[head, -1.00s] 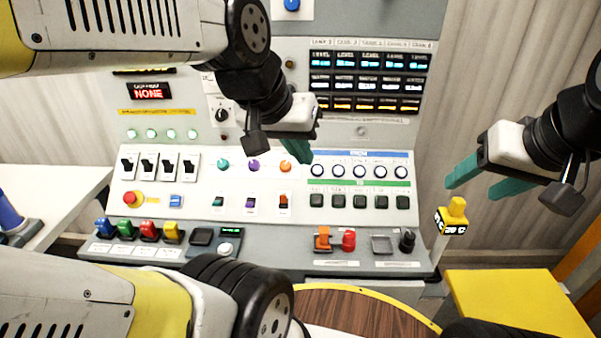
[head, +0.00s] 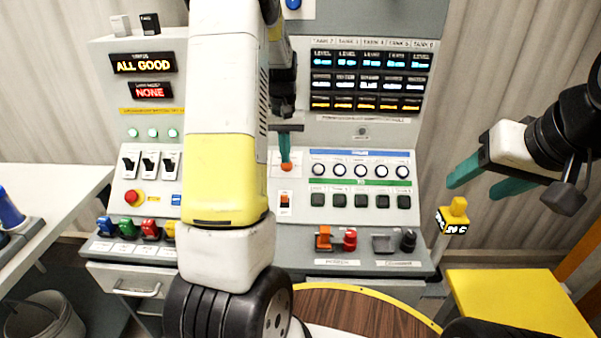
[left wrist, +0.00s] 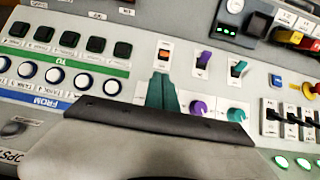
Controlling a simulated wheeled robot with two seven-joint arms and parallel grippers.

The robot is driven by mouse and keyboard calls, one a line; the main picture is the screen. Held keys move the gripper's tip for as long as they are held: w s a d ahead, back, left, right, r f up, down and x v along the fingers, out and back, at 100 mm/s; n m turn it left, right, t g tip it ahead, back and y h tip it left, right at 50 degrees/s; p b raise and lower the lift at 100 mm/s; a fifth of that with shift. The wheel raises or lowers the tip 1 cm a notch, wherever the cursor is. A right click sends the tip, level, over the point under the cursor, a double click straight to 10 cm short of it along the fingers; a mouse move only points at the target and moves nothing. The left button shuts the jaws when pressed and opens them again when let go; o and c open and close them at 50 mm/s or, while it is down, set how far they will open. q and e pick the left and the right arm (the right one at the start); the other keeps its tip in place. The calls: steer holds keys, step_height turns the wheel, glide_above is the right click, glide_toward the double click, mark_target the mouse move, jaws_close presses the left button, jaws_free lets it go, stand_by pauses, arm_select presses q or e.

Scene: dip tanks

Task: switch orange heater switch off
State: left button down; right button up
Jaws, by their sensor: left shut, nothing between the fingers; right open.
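The orange heater switch (head: 284,200) is a small rocker on a white plate, below the orange knob (head: 286,167) on the console. It also shows in the left wrist view (left wrist: 163,55), just beyond my fingertips; I cannot tell its position. My left gripper (head: 285,160) is shut and empty, its teal fingers pointing down at the orange knob, above the switch. In the left wrist view the left gripper (left wrist: 162,80) hides the orange knob. Contact with the panel cannot be told. My right gripper (head: 478,180) is open and empty, right of the console.
Purple (left wrist: 203,60) and teal (left wrist: 238,68) switches sit beside the orange one. A row of round white buttons (head: 360,170) and dark square buttons (head: 361,200) lies to its right. Orange and red controls (head: 349,238) stand below. My left arm covers the console's middle left.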

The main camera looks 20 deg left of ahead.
mark_target(284, 198)
arm_select(q)
steer(key=shift+w+a+f, duration=0.25)
steer(key=shift+a+f, duration=0.05)
steer(key=shift+f, duration=0.35)
steer(key=shift+f, duration=0.1)
steer(key=f, duration=0.9)
steer(key=shift+s+d+f, duration=0.1)
steer(key=shift+s+f, duration=0.2)
steer(key=shift+f, duration=0.1)
